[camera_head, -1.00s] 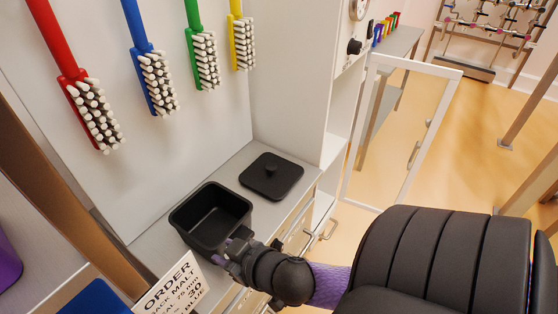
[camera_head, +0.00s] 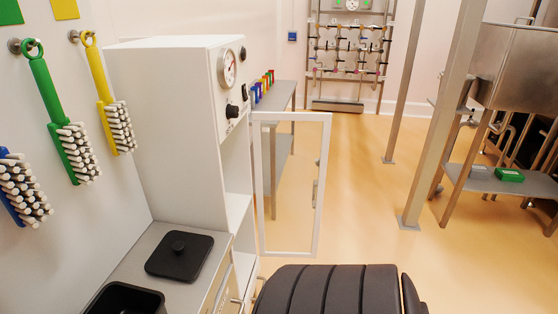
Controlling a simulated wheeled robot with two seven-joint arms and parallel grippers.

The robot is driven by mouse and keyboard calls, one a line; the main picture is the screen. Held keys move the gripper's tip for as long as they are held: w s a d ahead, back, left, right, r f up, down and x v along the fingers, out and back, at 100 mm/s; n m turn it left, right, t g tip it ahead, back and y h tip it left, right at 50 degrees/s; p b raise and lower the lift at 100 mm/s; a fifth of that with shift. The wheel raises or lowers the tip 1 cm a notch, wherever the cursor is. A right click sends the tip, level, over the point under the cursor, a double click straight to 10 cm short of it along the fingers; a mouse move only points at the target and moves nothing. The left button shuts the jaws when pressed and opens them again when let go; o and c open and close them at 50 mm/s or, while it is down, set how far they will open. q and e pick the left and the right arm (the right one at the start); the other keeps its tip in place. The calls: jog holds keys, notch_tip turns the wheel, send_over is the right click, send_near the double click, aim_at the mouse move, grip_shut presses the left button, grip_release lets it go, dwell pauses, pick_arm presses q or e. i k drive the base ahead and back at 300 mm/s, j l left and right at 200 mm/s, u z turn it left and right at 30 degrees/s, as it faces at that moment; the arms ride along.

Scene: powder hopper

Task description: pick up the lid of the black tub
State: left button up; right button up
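Neither of my grippers shows in the current view.
Green (camera_head: 70,140) and yellow (camera_head: 114,115) brushes hang on the wall left of the counter. A white cabinet (camera_head: 172,95) with a gauge stands behind the lid. Its glazed door (camera_head: 322,190) hangs open to the right. Orange floor (camera_head: 370,215) lies clear beyond.

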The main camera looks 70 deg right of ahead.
aim_at(181, 256)
jog(key=z, duration=1.6)
